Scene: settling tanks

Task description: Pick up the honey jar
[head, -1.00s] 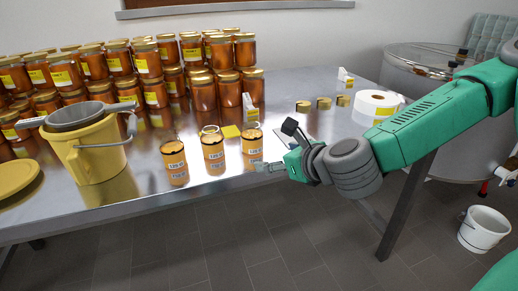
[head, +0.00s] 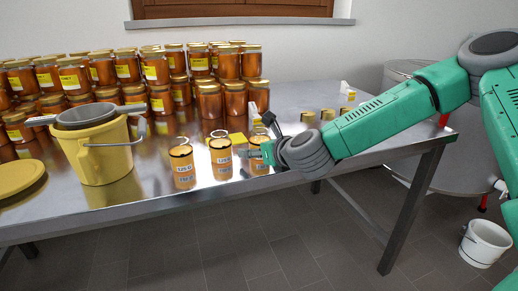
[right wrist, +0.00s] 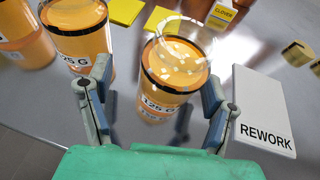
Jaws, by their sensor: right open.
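Three small glass honey jars with white "125 G" labels stand upright near the table's front edge. The right-hand honey jar (head: 257,161) is partly covered by my right gripper (head: 265,152). In the right wrist view this jar (right wrist: 172,72) stands between the two open fingers of my right gripper (right wrist: 158,78), with a gap visible on the left side. The middle jar (head: 221,160) also shows in the wrist view (right wrist: 78,36), just left of the left finger. The left jar (head: 182,165) is farther away. My left gripper is not in view.
Stacked larger honey jars (head: 155,70) fill the table's back left. A yellow bucket (head: 100,155) stands at the left. A white "REWORK" card (right wrist: 262,112) lies right of the right finger. Gold lids (head: 327,115) and yellow labels (right wrist: 124,10) lie behind.

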